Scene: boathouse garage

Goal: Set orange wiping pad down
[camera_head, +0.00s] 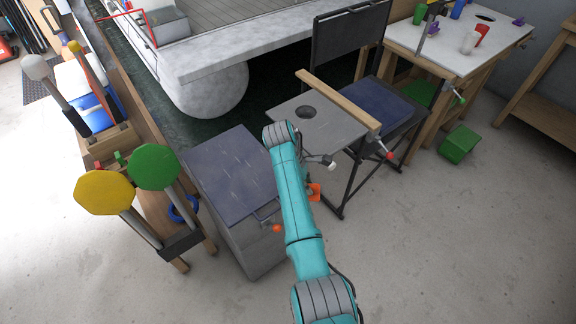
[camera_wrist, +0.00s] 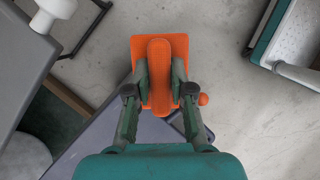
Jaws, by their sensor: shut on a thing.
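The orange wiping pad (camera_wrist: 138,48) is a flat square with a long rounded grip on top. In the wrist view my gripper (camera_wrist: 160,82) is shut on that grip, with one finger on each side. The pad appears beyond the edge of a blue-grey surface, with concrete floor seen behind it. In the head view a corner of the pad (camera_head: 315,192) shows just right of my teal arm, between the grey cabinet (camera_head: 217,170) and the grey side table (camera_head: 330,128). My gripper is mostly hidden behind the arm there. The pad's underside is hidden.
The side table has a hole, a wooden bar (camera_head: 338,98) and a white knob (camera_head: 331,163). Yellow (camera_head: 103,192) and green (camera_head: 154,166) paddles stand left. Open concrete floor lies front right.

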